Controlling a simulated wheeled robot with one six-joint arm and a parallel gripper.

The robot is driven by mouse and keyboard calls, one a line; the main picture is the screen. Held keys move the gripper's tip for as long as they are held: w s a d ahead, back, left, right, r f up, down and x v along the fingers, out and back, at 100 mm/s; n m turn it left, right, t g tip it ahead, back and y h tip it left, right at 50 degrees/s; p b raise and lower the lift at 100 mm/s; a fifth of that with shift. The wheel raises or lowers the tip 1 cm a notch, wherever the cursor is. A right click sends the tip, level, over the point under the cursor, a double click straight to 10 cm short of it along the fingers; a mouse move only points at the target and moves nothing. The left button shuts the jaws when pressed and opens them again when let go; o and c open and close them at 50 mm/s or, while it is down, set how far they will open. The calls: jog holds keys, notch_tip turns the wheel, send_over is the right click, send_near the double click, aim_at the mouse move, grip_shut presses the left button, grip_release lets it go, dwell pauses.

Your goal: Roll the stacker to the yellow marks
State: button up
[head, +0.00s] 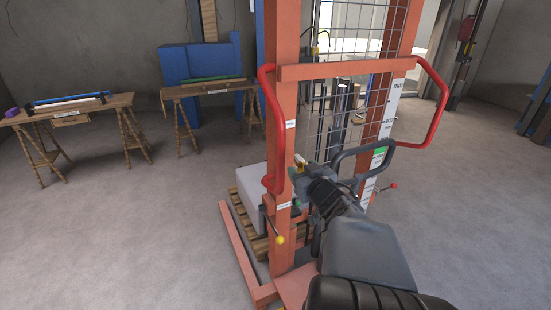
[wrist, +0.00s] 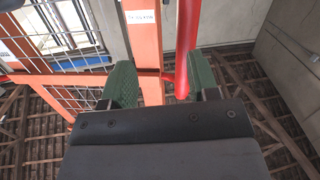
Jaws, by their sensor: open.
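The stacker (head: 288,120) is an orange mast frame with a wire mesh guard. It has a red grab handle on its left (head: 270,130) and another on its right (head: 437,105). My gripper (head: 298,170) is open beside the left post, close to the left handle's lower end. In the wrist view, the green fingers of my gripper (wrist: 162,82) are spread, with the orange post (wrist: 145,45) beyond them. The red handle (wrist: 187,45) shows near the right finger; I cannot tell whether they touch.
A pale block (head: 250,195) on a wooden pallet (head: 258,246) sits behind the mast. A grey tiller handle (head: 362,150) and a yellow-knobbed lever (head: 279,240) are near my arm. Trestle tables (head: 75,112) stand at the back left. The floor (head: 130,240) at left is clear.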

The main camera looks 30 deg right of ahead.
aim_at(277, 157)
jog(key=w+y, duration=0.1)
jog(key=w, duration=0.2)
jog(key=w+a+n+t+y+p, duration=0.1)
jog(key=w+y, duration=0.1)
jog(key=w, duration=0.2)
jog(key=w+y, duration=0.1)
jog(key=w, duration=0.2)
jog(key=shift+w+a+f+n+t+y, duration=0.2)
jog(key=shift+w+a+n+t+y, duration=0.05)
jog(key=shift+a+n+t+y, duration=0.15)
jog(key=shift+c, duration=0.4)
grip_shut()
dwell(0.3)
